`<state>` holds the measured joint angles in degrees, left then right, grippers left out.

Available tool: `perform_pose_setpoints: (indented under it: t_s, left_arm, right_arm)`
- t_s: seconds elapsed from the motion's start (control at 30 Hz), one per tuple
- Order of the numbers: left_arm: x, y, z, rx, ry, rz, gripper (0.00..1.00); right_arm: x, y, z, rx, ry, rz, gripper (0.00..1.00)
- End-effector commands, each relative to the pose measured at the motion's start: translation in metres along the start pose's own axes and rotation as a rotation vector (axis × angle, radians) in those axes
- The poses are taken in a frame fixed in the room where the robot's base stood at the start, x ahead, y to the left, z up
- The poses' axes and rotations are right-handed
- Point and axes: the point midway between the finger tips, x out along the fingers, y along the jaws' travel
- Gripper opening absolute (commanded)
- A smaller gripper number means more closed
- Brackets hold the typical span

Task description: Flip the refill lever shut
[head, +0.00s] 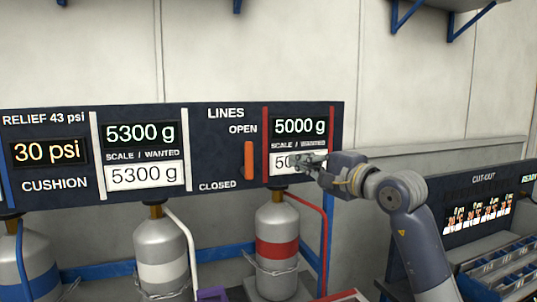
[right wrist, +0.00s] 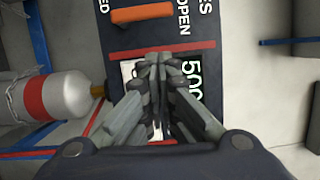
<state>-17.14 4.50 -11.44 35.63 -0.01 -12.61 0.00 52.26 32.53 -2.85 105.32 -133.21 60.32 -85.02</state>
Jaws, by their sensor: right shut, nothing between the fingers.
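The refill lever (head: 248,160) is an orange upright bar on the dark panel, between the OPEN and CLOSED labels. It also shows at the top of the right wrist view (right wrist: 142,13), lying across the picture there. My right gripper (head: 303,163) is shut and empty. It is in front of the right-hand 5000 g display, to the right of the lever and apart from it. Its closed fingers (right wrist: 158,60) cover part of that display in the wrist view. My left gripper is not in view.
A red-banded cylinder (head: 277,248) stands below the displays, with a red hose (head: 322,225) to its right. A white-banded cylinder (head: 161,256) stands further left. A cut-out console (head: 470,186) is at the right. The panel around the lever is clear.

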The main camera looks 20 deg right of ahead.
Motion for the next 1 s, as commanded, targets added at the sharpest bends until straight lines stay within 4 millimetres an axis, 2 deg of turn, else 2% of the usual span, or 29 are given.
perform_pose_setpoints:
  t_s: [0.13,0.57,0.77,1.0]
  left_arm:
    - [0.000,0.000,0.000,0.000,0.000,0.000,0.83]
    - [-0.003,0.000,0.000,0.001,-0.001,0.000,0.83]
    - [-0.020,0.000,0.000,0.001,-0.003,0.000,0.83]
    - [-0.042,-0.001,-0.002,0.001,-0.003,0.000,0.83]
  right_arm:
    - [-0.002,-0.003,-0.014,-0.048,0.048,0.026,0.00]
    - [0.002,-0.004,-0.015,-0.049,0.050,0.029,0.00]
    - [0.032,-0.007,-0.015,-0.044,0.047,0.029,0.00]
    - [0.080,-0.005,-0.017,-0.044,0.047,0.030,0.00]
